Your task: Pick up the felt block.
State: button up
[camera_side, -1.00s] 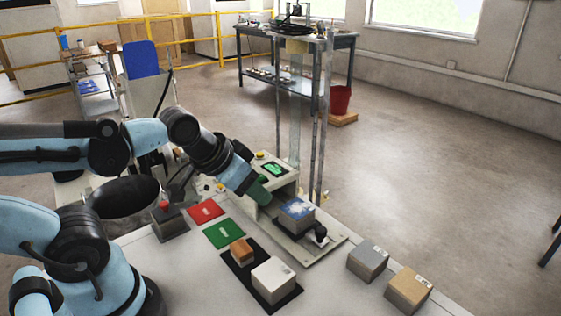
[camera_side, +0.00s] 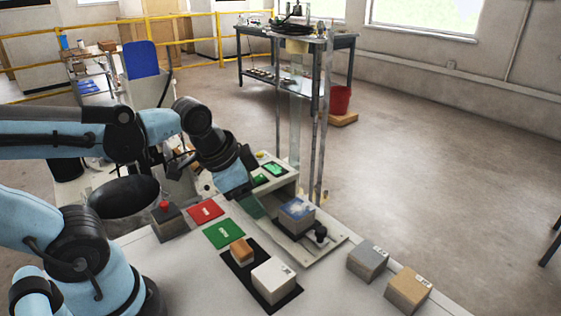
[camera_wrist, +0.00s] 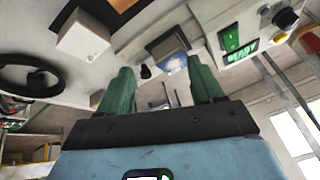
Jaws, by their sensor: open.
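No label reads clearly enough for me to tell which block is felt. A grey block with a blue-and-white top (camera_side: 297,215) sits on the tester's plate; it also shows in the wrist view (camera_wrist: 168,55). A white block (camera_side: 273,280) and a small orange-brown block (camera_side: 241,251) sit on the black mat (camera_side: 250,284). A grey block (camera_side: 368,262) and a tan-topped block (camera_side: 408,290) stand at the right on the table. My gripper (camera_wrist: 160,66) is open and empty, its green fingers wide apart. In the side view it is left of the block on the tester, apart from it.
The tester's panel (camera_wrist: 240,35) shows green "READY". A black knob (camera_side: 320,233) stands beside the block on its plate. Red (camera_side: 206,211) and green (camera_side: 224,233) pads and a red-button box (camera_side: 169,220) lie left. Metal posts (camera_side: 322,120) rise behind the tester.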

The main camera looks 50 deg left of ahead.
jog(key=m+g, duration=0.2)
jog(key=m, duration=0.3)
jog(key=m+g, duration=0.3)
jog(key=m, duration=0.6)
send_over(241, 247)
jog(key=shift+w+d+f, duration=0.15)
jog(key=shift+w+f, duration=0.05)
jog(key=shift+f, duration=1.65)
jog(key=shift+w+d+f, duration=0.1)
jog(key=shift+w+f, duration=0.05)
jog(key=shift+f, duration=1.7)
jog(key=shift+s+a+f, duration=0.15)
jog(key=shift+s+f, duration=0.05)
jog(key=shift+f, duration=0.65)
jog(key=shift+s+a+f, duration=0.15)
jog(key=shift+f, duration=1.65)
jog(key=c, duration=1)
jog(key=shift+r, duration=0.15)
jog(key=shift+c, duration=0.3)
